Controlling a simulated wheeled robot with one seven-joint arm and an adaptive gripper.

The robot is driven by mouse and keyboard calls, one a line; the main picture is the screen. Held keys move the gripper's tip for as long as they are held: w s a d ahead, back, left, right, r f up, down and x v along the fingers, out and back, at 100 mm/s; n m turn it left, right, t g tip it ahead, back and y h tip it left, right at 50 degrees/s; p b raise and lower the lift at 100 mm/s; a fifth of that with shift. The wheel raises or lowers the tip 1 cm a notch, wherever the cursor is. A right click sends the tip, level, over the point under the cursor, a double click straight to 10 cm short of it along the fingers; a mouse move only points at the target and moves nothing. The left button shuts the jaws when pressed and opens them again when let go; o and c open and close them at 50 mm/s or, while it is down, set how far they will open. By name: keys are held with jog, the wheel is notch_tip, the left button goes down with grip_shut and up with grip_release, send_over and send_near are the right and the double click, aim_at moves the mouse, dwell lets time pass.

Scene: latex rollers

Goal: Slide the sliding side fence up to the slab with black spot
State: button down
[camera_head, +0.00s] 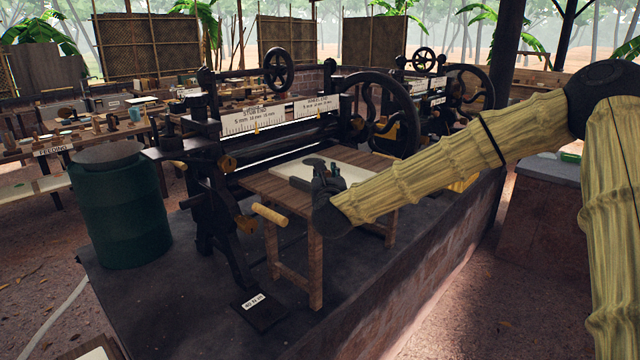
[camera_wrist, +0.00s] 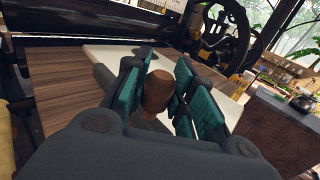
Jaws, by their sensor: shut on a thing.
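A pale slab (camera_head: 368,172) lies flat on the wooden feed table (camera_head: 262,187) of the roller machine. It also shows in the wrist view (camera_wrist: 125,57), partly hidden behind my fingers. My gripper (camera_head: 327,178) is over the table at the slab's near side. In the wrist view its teal-padded fingers (camera_wrist: 165,92) are closed around a brown rounded knob (camera_wrist: 158,88). A dark grey bar, seemingly the side fence (camera_wrist: 104,76), shows by the slab's edge left of the fingers. I cannot tell whether bar and slab touch.
The black rollers (camera_head: 300,143) and a ruled white scale plate (camera_head: 256,120) stand behind the table. A wooden crank handle (camera_head: 269,214) sticks out at the front left. A green barrel (camera_head: 122,210) stands further left. Bare table top lies left of the slab.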

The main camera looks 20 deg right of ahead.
jog(key=c, duration=1.2)
grip_release()
jog(key=shift+d, duration=0.1)
jog(key=shift+o, duration=0.2)
jog(key=v, duration=1.2)
jog(key=shift+f, duration=0.1)
